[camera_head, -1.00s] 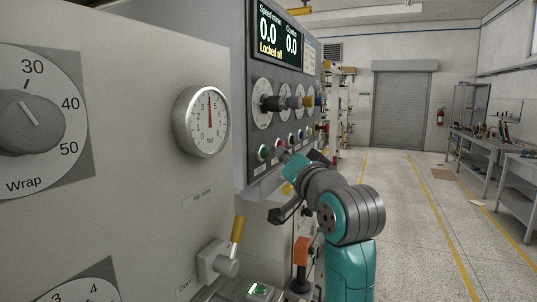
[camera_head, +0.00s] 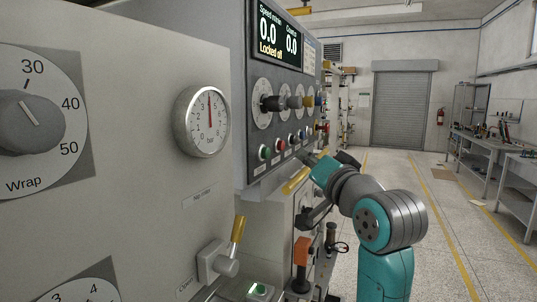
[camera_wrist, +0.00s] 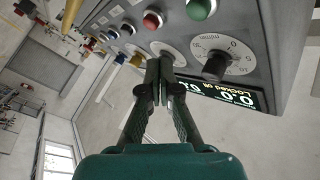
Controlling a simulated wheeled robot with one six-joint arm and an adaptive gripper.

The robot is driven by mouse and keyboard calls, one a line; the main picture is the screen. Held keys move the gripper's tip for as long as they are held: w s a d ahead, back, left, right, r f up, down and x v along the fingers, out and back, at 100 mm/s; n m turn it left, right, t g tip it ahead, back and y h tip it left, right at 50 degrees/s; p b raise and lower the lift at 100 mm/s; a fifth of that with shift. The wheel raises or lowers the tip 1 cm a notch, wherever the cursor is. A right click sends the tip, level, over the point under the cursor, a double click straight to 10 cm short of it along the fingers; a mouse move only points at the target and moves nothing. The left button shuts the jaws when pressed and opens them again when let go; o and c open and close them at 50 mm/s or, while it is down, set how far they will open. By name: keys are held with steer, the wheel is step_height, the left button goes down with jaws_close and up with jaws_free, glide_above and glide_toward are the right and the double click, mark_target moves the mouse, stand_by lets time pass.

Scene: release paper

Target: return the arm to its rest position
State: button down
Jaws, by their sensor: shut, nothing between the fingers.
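My arm (camera_head: 390,220), teal and grey, stands at the lower middle right of the head view, bent toward the machine's control panel. My gripper (camera_wrist: 160,68) shows in the wrist view with its fingers together and nothing between them. In the head view its end is by the panel's lower edge, partly hidden behind my arm's links. It looks apart from the panel's buttons.
The control panel has a display (camera_head: 279,36) reading "Locked off", dials, a green button (camera_head: 265,153) and a red button (camera_head: 280,145). Open floor (camera_head: 430,200) lies right.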

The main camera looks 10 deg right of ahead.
stand_by(0.3)
steer(key=s+f+g+h, duration=0.1)
steer(key=s+f, duration=0.3)
steer(key=f, duration=0.9)
steer(key=s+f+h, duration=0.1)
steer(key=s+f, duration=0.4)
steer(key=f, duration=0.9)
steer(key=s+f+g, duration=0.1)
steer(key=s+f, duration=0.3)
steer(key=f, duration=0.9)
steer(key=s+f+n+h, duration=0.1)
steer(key=s+f+n, duration=0.1)
steer(key=s+f, duration=0.7)
steer(key=s+n+g, duration=0.1)
steer(key=s, duration=1.4)
steer(key=s+a+f+n+g, duration=0.1)
steer(key=s+n, duration=0.1)
steer(key=s, duration=1.3)
steer(key=shift+a+f+n+g, duration=0.15)
steer(key=shift+f+n+g, duration=0.15)
steer(key=shift+w, duration=0.1)
